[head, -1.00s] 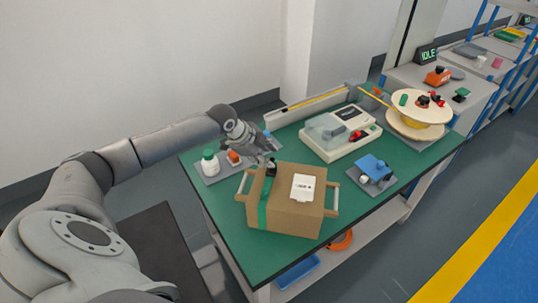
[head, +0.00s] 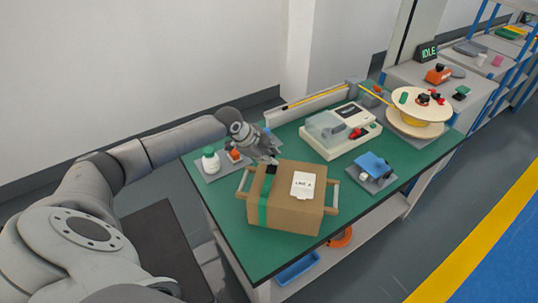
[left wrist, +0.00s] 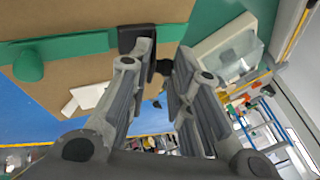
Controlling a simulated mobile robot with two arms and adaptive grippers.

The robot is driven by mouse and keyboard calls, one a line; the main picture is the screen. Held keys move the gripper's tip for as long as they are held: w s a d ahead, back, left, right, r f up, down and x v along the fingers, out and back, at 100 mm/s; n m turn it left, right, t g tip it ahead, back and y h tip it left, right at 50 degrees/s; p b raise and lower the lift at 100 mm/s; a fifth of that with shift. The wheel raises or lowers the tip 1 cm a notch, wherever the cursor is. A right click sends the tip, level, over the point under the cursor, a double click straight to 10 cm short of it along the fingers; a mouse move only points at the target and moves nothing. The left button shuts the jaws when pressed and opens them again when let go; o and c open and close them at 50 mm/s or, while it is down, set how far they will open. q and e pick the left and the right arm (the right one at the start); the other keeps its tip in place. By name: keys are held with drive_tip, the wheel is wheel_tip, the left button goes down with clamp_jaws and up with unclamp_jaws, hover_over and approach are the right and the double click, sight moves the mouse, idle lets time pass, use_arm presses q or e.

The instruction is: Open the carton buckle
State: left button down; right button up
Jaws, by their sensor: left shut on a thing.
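The brown carton (head: 300,213) stands on the green table top, with a white label (head: 304,186) on its lid and wooden handles at both sides. A green strap (head: 264,205) runs over its left part. The black buckle (head: 271,169) sits on the strap near the carton's far edge; it also shows in the left wrist view (left wrist: 136,38). My left gripper (head: 273,160) is at the buckle. In the left wrist view its fingers (left wrist: 163,64) are close together around a small black part of the buckle. My right gripper is out of view.
A cable spool (head: 421,108) is at the far right. Green table is bare in front.

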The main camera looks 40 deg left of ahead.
use_arm(q)
drive_tip(key=shift+w, duration=0.1)
drive_tip(key=shift+w+a+r+g+h, duration=0.15)
drive_tip(key=shift+w+g+h, duration=0.2)
drive_tip(key=shift+g, duration=0.35)
drive_tip(key=shift+w+a+n+g+b, duration=0.1)
drive_tip(key=shift+w+n+g+b, duration=0.2)
drive_tip(key=shift+g, duration=0.2)
drive_tip(key=shift+w+a+g+h+b, duration=0.15)
drive_tip(key=shift+w+g+h+b, duration=0.25)
drive_tip(key=shift+g+b, duration=0.55)
drive_tip(key=shift+w+a+n+g+h+b, duration=0.2)
drive_tip(key=shift+n+g+h+b, duration=0.3)
drive_tip(key=shift+b, duration=0.75)
drive_tip(key=c, duration=1.4)
unclamp_jaws()
drive_tip(key=shift+w+f, duration=0.1)
drive_tip(key=shift+f, duration=0.1)
